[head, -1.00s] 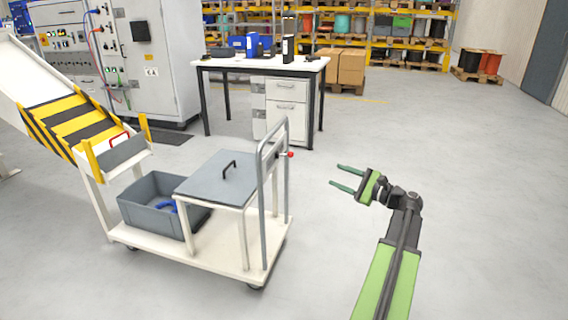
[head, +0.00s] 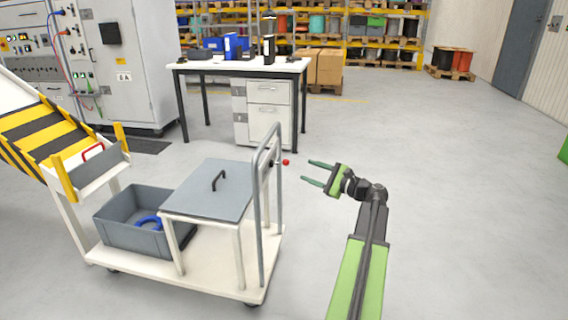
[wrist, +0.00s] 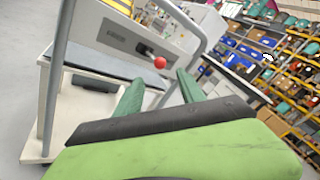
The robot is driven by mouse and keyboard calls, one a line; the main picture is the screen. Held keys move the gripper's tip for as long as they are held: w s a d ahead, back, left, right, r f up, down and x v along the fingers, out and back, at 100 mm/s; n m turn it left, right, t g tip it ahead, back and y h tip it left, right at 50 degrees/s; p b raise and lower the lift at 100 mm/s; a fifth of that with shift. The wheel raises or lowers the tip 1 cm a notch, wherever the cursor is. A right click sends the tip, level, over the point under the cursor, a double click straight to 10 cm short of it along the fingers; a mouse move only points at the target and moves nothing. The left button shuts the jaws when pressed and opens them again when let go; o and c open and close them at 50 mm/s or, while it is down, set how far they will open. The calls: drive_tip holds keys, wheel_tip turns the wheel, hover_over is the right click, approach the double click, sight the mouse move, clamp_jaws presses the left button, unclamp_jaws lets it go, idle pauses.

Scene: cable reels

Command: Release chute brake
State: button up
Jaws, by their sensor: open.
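A red ball knob (head: 286,162) sits on a short dark lever at the handle end of the white cart (head: 190,275). In the wrist view the red knob (wrist: 159,63) shows between and just beyond my two green fingertips, with a dark lever and a grey plate (wrist: 125,40) behind it. My gripper (head: 307,171) is open and empty, a short way right of the knob and apart from it. The chute (head: 40,135), with yellow and black stripes, slopes down at the left. Its lower end has a grey flap with a red handle (head: 92,150).
The cart's grey tubular handle (head: 259,220) stands close to my gripper. A desk (head: 250,68) stands behind. The floor at right is clear.

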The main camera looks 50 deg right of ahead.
sight(286, 162)
drive_tip(key=w, duration=0.3)
drive_tip(key=w+a, duration=0.1)
drive_tip(key=w, duration=0.7)
drive_tip(key=shift+w+a, duration=0.1)
drive_tip(key=shift+a, duration=0.1)
clamp_jaws()
